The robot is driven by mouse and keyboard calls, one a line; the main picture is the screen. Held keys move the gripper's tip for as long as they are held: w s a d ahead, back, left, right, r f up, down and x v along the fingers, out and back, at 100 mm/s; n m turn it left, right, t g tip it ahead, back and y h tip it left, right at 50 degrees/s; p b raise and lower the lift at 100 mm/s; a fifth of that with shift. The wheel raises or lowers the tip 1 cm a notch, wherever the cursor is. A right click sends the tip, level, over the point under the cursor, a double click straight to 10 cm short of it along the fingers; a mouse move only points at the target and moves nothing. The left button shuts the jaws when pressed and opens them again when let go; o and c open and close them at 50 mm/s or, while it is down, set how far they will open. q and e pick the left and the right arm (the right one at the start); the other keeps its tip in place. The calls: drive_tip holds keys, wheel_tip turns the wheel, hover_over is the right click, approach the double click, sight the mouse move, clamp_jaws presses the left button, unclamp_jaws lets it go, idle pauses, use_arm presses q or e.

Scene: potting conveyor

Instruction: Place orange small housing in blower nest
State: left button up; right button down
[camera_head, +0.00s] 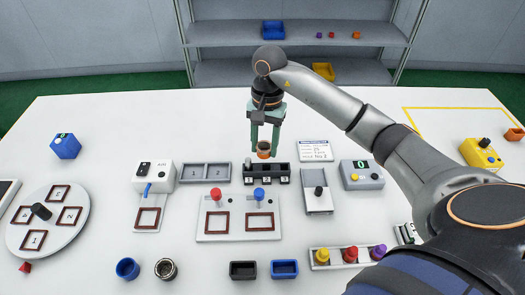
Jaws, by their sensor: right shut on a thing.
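My right gripper (264,145) reaches down from above and is shut on a small orange housing (264,154), a round cup-like part. It holds the housing just above or at the back edge of the black numbered rack (266,181); I cannot tell whether they touch. The blower (160,170) is a white box marked AIR at the left. Its nest (149,218), a dark red-brown square frame on a white plate, lies in front of the box and looks empty. My left gripper is out of view.
A grey two-part tray (204,171) lies between blower and rack. A white plate with two square frames (238,237) and red and blue knobs lies in front. A round dial table (48,220) is at left. Blue and dark cups (127,268) stand at the front.

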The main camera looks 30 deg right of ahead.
sight(263, 148)
drive_tip(key=shift+w+d+f, duration=0.1)
drive_tip(key=shift+w+f, duration=0.6)
drive_tip(key=shift+f, duration=0.15)
wheel_tip(263, 148, down, 2)
drive_tip(key=shift+f+p, duration=0.15)
drive_tip(key=shift+p, duration=0.25)
drive_tip(key=shift+f, duration=0.4)
drive_tip(key=shift+f, duration=0.1)
drive_tip(key=c, duration=0.8)
unclamp_jaws()
drive_tip(key=shift+d+f, duration=0.1)
drive_tip(key=shift+c, duration=0.2)
drive_tip(key=shift+o, duration=1)
